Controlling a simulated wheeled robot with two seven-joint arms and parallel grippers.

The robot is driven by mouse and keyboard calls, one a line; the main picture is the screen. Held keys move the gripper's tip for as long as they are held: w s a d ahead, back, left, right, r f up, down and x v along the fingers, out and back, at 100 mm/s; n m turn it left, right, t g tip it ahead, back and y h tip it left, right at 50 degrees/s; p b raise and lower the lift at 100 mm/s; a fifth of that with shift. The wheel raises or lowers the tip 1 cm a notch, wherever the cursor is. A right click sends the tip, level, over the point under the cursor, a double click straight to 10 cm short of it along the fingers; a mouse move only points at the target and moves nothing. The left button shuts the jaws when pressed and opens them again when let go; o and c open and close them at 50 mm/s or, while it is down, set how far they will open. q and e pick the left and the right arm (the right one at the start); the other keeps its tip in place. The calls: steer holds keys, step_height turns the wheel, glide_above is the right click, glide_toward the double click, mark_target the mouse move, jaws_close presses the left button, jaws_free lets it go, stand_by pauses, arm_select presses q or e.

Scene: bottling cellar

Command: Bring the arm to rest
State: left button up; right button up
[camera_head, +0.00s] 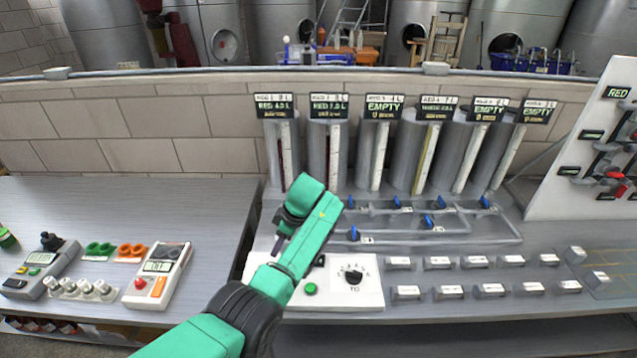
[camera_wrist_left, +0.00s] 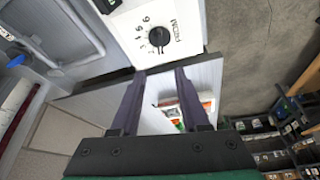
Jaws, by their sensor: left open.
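My left arm, green with black joints, reaches in from the bottom of the head view. Its gripper (camera_head: 279,240) hangs above the bench, by the left end of the white selector panel (camera_head: 372,296). In the left wrist view the two dark fingers of the left gripper (camera_wrist_left: 160,72) are apart with nothing between them. Beyond them is the panel's FROM dial (camera_wrist_left: 159,37), which the arm hides in the head view. The TO dial (camera_head: 352,275) and a green button (camera_head: 310,288) show beside my arm. My right gripper is in neither view.
Several grey tanks (camera_head: 407,150) with labels stand behind pipes with blue valves (camera_head: 427,221). Left on the bench are an orange-and-white meter (camera_head: 160,277), small cups (camera_head: 85,288) and a grey device (camera_head: 38,272). A white board (camera_head: 600,140) stands right. The bench's back left is clear.

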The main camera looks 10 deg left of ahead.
arm_select(q)
steer(key=s+f+m+t+h, duration=0.1)
steer(key=s+f+m+h, duration=0.1)
steer(key=s+f+m, duration=0.8)
steer(key=s+r+m+t+h, duration=0.1)
steer(key=s+r+m, duration=0.15)
steer(key=s, duration=0.25)
steer(key=s+d+r+m+t+h, duration=0.1)
steer(key=s+r+m, duration=0.1)
steer(key=s+m, duration=0.3)
steer(key=s+r+m+t+h, duration=0.1)
steer(key=s+r+m, duration=0.1)
steer(key=s, duration=0.4)
steer(key=s+f+g+b, duration=0.1)
steer(key=s+f+b, duration=0.15)
steer(key=f, duration=1.35)
steer(key=s+f+g+b, duration=0.1)
steer(key=s+f+b, duration=0.15)
steer(key=f, duration=1.25)
steer(key=s+a+f+g+b, duration=0.1)
steer(key=s+f+b, duration=0.3)
steer(key=s+f, duration=1)
steer(key=shift+s+a+f+m+y, duration=0.2)
steer(key=shift+a+f+m+y, duration=0.15)
steer(key=shift+a+f, duration=0.5)
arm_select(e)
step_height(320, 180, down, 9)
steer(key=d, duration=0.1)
arm_select(q)
steer(key=shift+r, duration=0.1)
